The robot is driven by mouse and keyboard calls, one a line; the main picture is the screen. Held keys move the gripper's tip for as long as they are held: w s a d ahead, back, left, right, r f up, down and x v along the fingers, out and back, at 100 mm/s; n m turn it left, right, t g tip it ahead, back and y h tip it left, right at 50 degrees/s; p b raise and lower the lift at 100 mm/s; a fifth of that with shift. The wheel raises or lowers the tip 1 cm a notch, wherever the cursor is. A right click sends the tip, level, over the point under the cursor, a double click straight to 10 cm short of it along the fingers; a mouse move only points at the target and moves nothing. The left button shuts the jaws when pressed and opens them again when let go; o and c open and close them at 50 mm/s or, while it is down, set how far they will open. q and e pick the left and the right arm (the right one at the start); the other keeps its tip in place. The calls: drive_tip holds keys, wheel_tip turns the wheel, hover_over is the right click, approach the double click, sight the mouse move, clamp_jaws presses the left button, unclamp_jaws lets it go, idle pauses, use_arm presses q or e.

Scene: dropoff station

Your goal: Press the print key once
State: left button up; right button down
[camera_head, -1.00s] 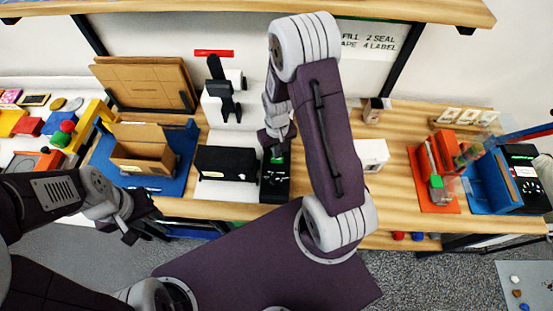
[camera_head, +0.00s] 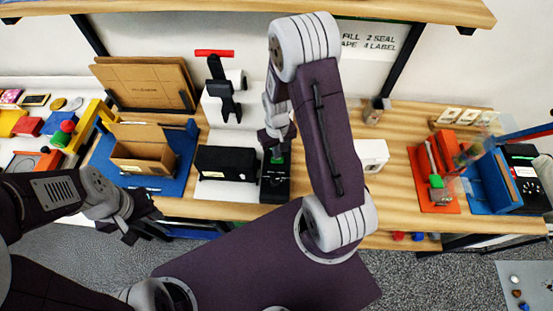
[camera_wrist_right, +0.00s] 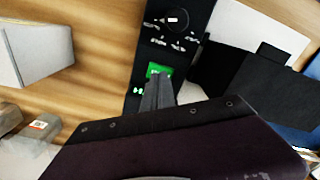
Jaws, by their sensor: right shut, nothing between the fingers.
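A narrow black panel (camera_head: 275,187) with a green key (camera_head: 277,160) lies near the front edge of the bench, below my right arm. The green key (camera_wrist_right: 158,70) also shows in the right wrist view, with a round dial and white markings beyond it on the panel. My right gripper (camera_head: 277,150) is shut and empty, its fingertips pointing down at the green key. In the right wrist view the fingers (camera_wrist_right: 157,93) overlap the key's near edge; I cannot tell whether they touch it. My left gripper (camera_head: 140,229) hangs in front of the bench at left, its fingers unclear.
A black box (camera_head: 226,162) stands just left of the panel, and a white box (camera_head: 372,154) stands to its right. An open carton (camera_head: 143,150) sits on a blue mat farther left. Bare wood lies between the white box and the orange tray (camera_head: 436,207).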

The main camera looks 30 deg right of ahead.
drive_tip(key=shift+f+b, duration=0.7)
drive_tip(key=shift+f, duration=0.3)
idle(0.4)
wheel_tip(320, 180, up, 7)
drive_tip(key=p, duration=0.6)
drive_tip(key=shift+r+p, duration=0.15)
drive_tip(key=shift+p, duration=0.15)
idle(0.5)
